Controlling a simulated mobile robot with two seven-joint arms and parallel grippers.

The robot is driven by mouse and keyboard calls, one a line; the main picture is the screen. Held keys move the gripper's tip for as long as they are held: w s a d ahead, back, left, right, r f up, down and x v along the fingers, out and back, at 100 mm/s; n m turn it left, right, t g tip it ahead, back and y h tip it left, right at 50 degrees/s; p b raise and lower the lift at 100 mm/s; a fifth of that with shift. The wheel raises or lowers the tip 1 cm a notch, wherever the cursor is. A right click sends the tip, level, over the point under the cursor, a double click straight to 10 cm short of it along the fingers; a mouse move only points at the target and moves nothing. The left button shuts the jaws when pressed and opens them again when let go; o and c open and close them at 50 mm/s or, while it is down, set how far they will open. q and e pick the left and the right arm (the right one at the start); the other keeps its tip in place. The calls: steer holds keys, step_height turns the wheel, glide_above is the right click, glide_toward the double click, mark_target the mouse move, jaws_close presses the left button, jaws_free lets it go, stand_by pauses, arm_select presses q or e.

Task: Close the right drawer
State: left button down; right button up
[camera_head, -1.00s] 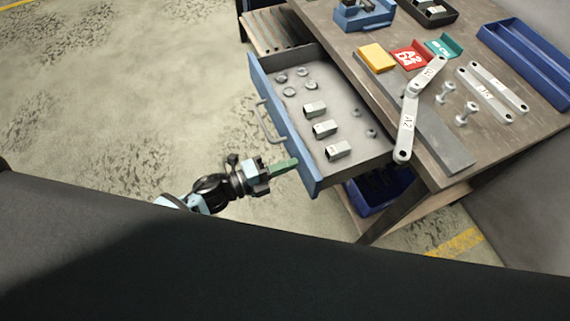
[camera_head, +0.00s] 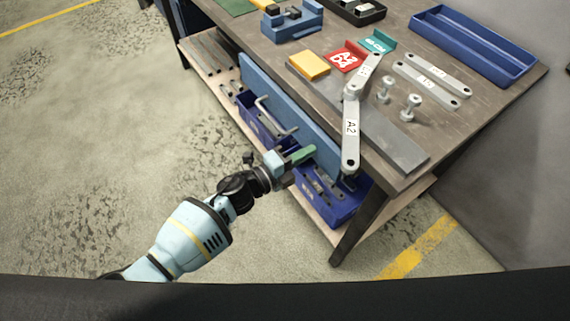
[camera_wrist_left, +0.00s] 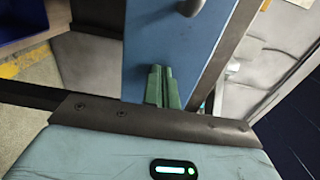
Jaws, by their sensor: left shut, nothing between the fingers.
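The right drawer's blue front (camera_head: 290,112) is almost flush under the tabletop in the head view, and its inside no longer shows. Its grey bar handle (camera_head: 272,120) is on the front's outer face. My left gripper (camera_head: 303,154) has its green fingers together and empty, at the lower near end of the drawer front. In the left wrist view the green fingertips (camera_wrist_left: 163,82) point at the blue front (camera_wrist_left: 155,35), with part of the handle (camera_wrist_left: 190,6) beyond them. Whether they touch the front I cannot tell. My right gripper is not in view.
Blue bins (camera_head: 335,205) stand on the shelf below. The floor at left is clear.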

arm_select(q)
steer(key=shift+b+x, duration=0.35)
steer(key=shift+x, duration=0.85)
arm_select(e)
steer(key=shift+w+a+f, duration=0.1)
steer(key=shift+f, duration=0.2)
arm_select(q)
steer(key=shift+w+d+r, duration=0.1)
steer(key=shift+r, duration=0.15)
